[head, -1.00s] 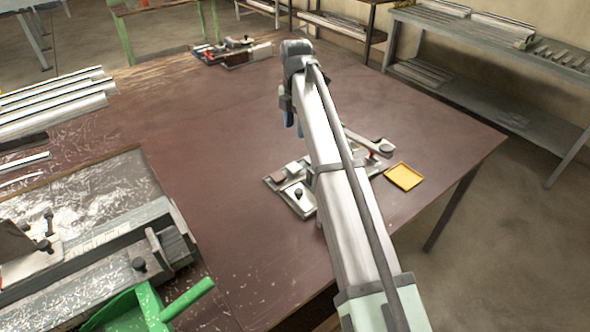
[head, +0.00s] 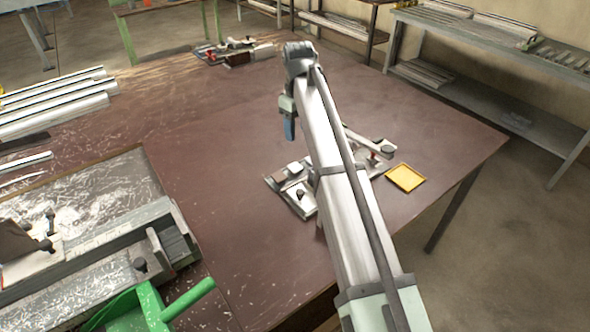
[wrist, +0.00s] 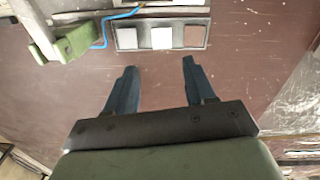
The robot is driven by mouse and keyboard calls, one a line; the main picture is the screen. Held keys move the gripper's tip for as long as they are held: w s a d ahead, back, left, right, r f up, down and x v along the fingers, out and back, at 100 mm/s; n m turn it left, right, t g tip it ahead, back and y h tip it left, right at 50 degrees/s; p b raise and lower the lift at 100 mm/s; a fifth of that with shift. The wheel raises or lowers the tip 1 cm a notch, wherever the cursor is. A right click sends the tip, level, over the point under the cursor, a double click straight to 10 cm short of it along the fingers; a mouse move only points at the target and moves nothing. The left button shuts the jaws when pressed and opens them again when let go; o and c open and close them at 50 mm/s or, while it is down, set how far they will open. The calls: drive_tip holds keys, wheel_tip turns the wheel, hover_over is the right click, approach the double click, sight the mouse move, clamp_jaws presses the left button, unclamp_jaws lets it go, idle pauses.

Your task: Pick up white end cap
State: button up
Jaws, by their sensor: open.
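The white end cap (wrist: 162,38) is the middle of three square pieces in a grey metal holder (wrist: 144,40) in the wrist view. A light grey-white piece (wrist: 127,38) sits to its left and a grey-brown piece (wrist: 193,37) to its right. My gripper (wrist: 159,68) is open and empty. Its two blue fingers are spread, with their tips just short of the holder in the picture and apart from it. In the head view my gripper (head: 289,128) hangs above the table, and my arm hides part of the clamp fixture.
The clamp fixture (head: 306,205) stands on the brown table (head: 240,220). A green block and a blue cable lie by the holder in the wrist view. A yellow tray (head: 405,178) lies at the right edge. A metal vise (head: 130,240) and profiles (head: 55,105) fill the left.

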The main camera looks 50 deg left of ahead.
drive_tip(key=m, duration=0.1)
hover_over(295, 167)
drive_tip(key=f, duration=0.8)
drive_tip(key=shift+w+d+f, duration=0.2)
drive_tip(key=shift+d+f, duration=0.05)
drive_tip(key=shift+d, duration=0.05)
drive_tip(key=shift+s+a+f, duration=0.1)
drive_tip(key=shift+a+f, duration=0.05)
drive_tip(key=shift+f, duration=1.2)
drive_tip(key=shift+s+a+f, duration=0.1)
drive_tip(key=shift+a+f, duration=0.05)
drive_tip(key=shift+f, duration=1.15)
drive_tip(key=shift+c, duration=0.4)
drive_tip(key=c, duration=0.7)
